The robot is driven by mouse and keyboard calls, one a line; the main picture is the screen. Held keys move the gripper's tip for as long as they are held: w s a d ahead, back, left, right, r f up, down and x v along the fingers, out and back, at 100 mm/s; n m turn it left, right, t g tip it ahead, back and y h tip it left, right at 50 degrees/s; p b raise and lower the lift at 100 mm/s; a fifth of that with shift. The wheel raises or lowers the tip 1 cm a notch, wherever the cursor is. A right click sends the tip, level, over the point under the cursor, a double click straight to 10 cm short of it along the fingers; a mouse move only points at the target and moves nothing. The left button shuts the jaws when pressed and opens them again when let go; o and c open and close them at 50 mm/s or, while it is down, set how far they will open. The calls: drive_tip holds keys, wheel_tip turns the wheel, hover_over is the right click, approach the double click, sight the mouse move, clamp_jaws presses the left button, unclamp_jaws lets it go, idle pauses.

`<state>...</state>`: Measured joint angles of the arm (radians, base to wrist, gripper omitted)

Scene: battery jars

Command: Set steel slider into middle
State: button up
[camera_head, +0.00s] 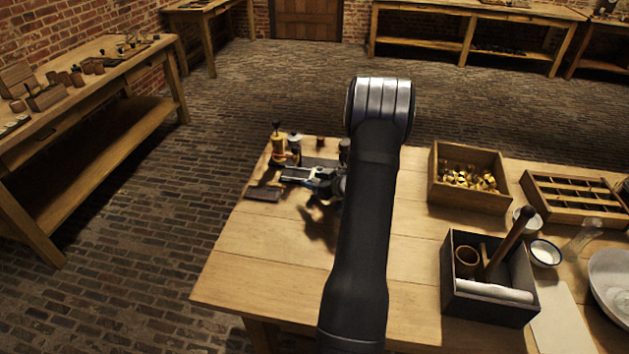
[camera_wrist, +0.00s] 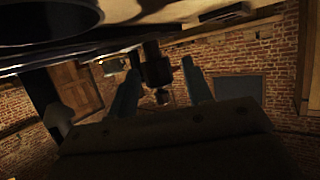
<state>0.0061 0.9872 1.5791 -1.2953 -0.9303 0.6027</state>
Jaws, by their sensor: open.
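My gripper (camera_head: 300,174) is open over the far left part of the wooden table, pointing left in the head view. In the wrist view its two fingers (camera_wrist: 162,88) stand apart. A dark object (camera_wrist: 157,66) shows between or beyond them; I cannot tell whether it lies within the jaws. I cannot make out for certain which small part is the steel slider, nor the middle place. My arm hides part of this area.
A flat dark block (camera_head: 264,194) lies near the table's left edge. On the right are a wooden box of brass parts (camera_head: 433,184), a divided tray (camera_head: 538,203) and a dark caddy (camera_head: 480,307). The table's front left is clear.

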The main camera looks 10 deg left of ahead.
drive_tip(key=v, duration=1.7)
drive_tip(key=x, duration=1.7)
drive_tip(key=shift+a, duration=0.15)
